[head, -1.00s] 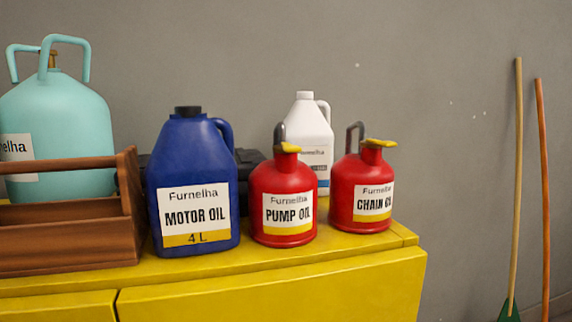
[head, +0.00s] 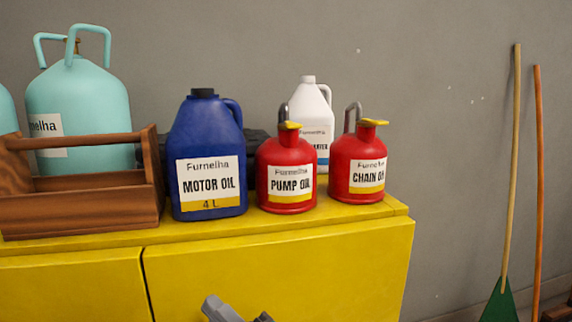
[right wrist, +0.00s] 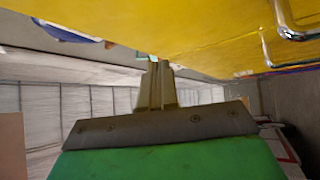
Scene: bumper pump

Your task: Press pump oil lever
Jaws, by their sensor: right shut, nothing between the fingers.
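The red pump oil can (head: 286,178) stands upright on the yellow cabinet, between the blue motor oil jug and the red chain oil can. Its yellow lever (head: 290,126) is on top, beside a grey curved handle (head: 283,112). My right gripper (head: 238,312) shows only in part at the bottom edge of the head view, in front of the cabinet and well below the can. In the right wrist view its fingers (right wrist: 158,82) are together and empty, below the yellow cabinet surface. The pump oil can cannot be made out there. My left gripper is out of view.
The blue motor oil jug (head: 207,150) stands close left of the can, the red chain oil can (head: 358,165) close right. A white jug (head: 313,110) is behind. A brown wooden tray (head: 80,213) sits left on the yellow cabinet (head: 290,265). Brooms lean right.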

